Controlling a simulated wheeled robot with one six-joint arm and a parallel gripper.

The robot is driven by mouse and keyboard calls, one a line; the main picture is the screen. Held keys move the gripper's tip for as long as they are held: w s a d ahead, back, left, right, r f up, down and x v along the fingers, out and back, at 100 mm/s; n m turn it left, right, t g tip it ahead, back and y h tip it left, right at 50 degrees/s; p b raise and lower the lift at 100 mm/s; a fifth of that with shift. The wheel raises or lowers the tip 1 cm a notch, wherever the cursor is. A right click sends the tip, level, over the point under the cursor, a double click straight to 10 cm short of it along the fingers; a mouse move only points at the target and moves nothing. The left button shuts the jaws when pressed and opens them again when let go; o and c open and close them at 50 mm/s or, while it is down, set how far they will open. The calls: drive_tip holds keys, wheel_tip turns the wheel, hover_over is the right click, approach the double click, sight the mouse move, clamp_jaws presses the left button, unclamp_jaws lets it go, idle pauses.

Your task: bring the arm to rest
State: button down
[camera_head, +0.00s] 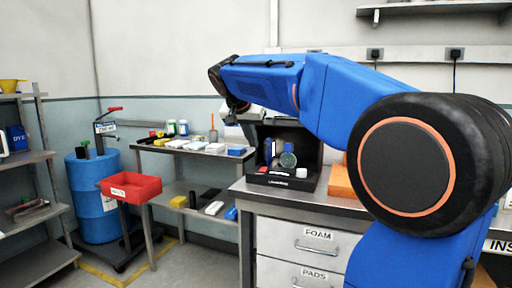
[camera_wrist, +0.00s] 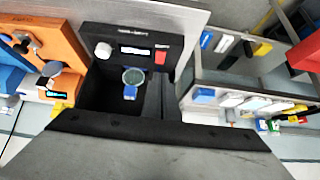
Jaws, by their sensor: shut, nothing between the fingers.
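My blue arm reaches from the right across the head view, with its elbow high and its wrist bent down at the far end. My gripper (camera_head: 244,115) hangs below the wrist, beside the upper left of a black open box (camera_head: 296,181) on the steel bench (camera_head: 285,200). It is shut and holds nothing. It is small and partly covered in the head view. The wrist view looks down past the black box (camera_wrist: 98,32), with a round clear-faced item (camera_wrist: 133,75) inside. A grey surface with a black edge fills the bottom of that view; I cannot tell what it is.
An orange block (camera_head: 341,182) stands right of the box, close to my arm. A lower shelf table (camera_head: 180,150) with several small items, a red bin (camera_head: 130,188) and a blue drum (camera_head: 88,190) stand at left. A wall shelf (camera_head: 430,8) is above right.

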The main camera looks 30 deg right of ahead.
drive_tip(key=shift+s+a+r, duration=0.3)
drive_tip(key=shift+a+r, duration=0.1)
drive_tip(key=shift+a, duration=0.05)
idle(0.3)
drive_tip(key=s+a+f+n+y, duration=0.2)
drive_tip(key=s+a+f+n, duration=0.1)
drive_tip(key=s+f, duration=0.7)
drive_tip(key=s+a+f+n+y, duration=0.2)
drive_tip(key=s+a+f+n, duration=0.2)
drive_tip(key=s+f, duration=0.7)
drive_tip(key=s+a+f+n+y, duration=0.2)
drive_tip(key=s+a+f, duration=0.3)
drive_tip(key=s+f, duration=0.5)
drive_tip(key=shift+s+a+f+n, duration=0.3)
drive_tip(key=shift+s+n, duration=0.4)
drive_tip(key=shift+s, duration=0.2)
drive_tip(key=shift+r, duration=0.1)
